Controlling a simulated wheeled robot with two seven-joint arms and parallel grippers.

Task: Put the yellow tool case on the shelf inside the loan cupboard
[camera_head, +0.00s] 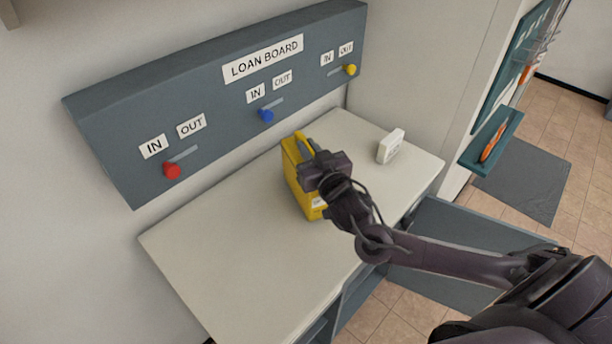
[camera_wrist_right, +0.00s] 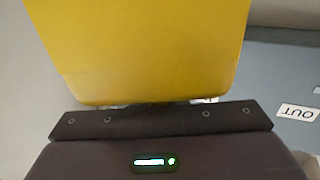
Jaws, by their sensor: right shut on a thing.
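The yellow tool case (camera_head: 291,172) is upright at the white counter top, towards its back, below the loan board; I cannot tell whether it touches the counter. My right gripper (camera_head: 309,160) is shut on it at its upper part, and the arm hides much of its right side. In the right wrist view the yellow case (camera_wrist_right: 140,50) fills the space just beyond the gripper (camera_wrist_right: 155,106). The loan cupboard is under the counter; an open grey-blue door (camera_head: 440,255) shows at its right front, partly behind my arm. The shelf inside is hidden. My left gripper is not in view.
The loan board (camera_head: 225,85) on the wall has red (camera_head: 172,170), blue (camera_head: 266,115) and yellow (camera_head: 351,69) knobs on IN/OUT slots. A small white block (camera_head: 390,146) stands on the counter right of the case. The counter's left part (camera_head: 220,255) is clear.

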